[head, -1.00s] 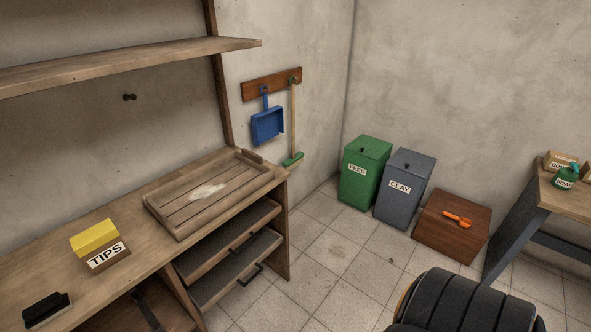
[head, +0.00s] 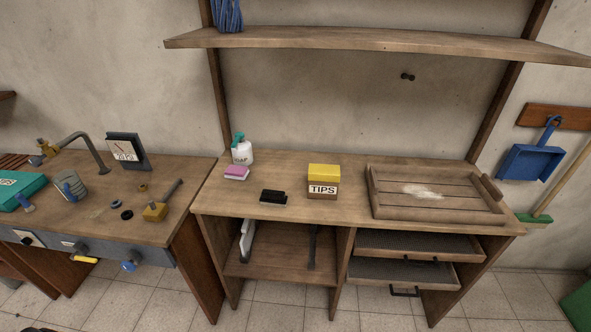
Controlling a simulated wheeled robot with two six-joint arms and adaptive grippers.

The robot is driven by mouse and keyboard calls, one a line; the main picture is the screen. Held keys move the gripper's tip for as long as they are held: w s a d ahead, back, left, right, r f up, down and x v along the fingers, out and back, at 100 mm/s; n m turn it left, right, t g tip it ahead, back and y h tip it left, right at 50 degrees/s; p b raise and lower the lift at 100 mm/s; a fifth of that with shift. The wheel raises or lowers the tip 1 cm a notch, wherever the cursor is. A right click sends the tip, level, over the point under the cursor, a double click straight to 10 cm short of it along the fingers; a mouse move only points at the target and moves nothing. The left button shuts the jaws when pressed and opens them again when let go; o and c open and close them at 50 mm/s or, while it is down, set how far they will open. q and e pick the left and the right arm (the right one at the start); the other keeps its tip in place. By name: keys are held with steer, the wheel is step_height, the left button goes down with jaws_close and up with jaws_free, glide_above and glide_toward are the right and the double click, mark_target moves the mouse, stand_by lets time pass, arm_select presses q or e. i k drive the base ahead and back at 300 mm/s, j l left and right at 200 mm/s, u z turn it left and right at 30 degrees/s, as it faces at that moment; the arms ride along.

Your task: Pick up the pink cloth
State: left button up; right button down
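A small pink item (head: 236,171), which looks like the folded pink cloth, lies at the left end of the wooden workbench (head: 350,215) in the head view. It sits just in front of a white soap bottle (head: 242,152) with a green top. A black brush-like block (head: 273,197) lies to its right, apart from it. Neither of my grippers shows in the head view.
A TIPS box (head: 323,188) and a wooden tray (head: 437,212) stand further right on the bench. Two drawers (head: 405,274) stick out below. A shelf (head: 380,41) hangs above. A second table (head: 100,215) with tools stands left.

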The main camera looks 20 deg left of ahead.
mark_target(233, 172)
steer(key=j+z, duration=0.4)
steer(key=j, duration=0.7)
steer(key=j+z, duration=0.4)
steer(key=j, duration=0.65)
